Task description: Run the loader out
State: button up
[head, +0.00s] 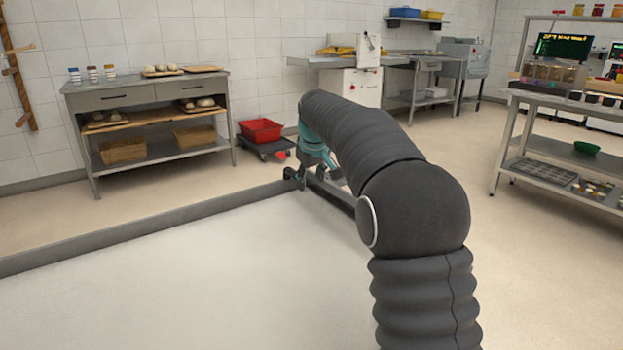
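The loader appears to be the wide flat white bed (190,285) with a raised grey rim (140,224), filling the lower left of the head view. Its rim runs from the left edge to a far corner near the middle. My gripper (306,178) is at that far corner, pointing down, with its dark fingers close to the rim. I cannot tell whether the fingers are around the rim or only beside it, nor whether they touch it. My arm hides part of the rim and bed on the right.
A steel bench (145,90) with dough and baskets stands along the left wall. A red crate (260,130) sits on a low dolly beyond my gripper. A machine and tables stand at the back. A rack (560,150) stands at right. Floor (540,270) at lower right is clear.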

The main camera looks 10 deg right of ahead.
jog(key=shift+a+r, duration=0.15)
jog(key=v, duration=1.1)
jog(key=shift+s+r, duration=0.25)
jog(key=shift+r, duration=0.05)
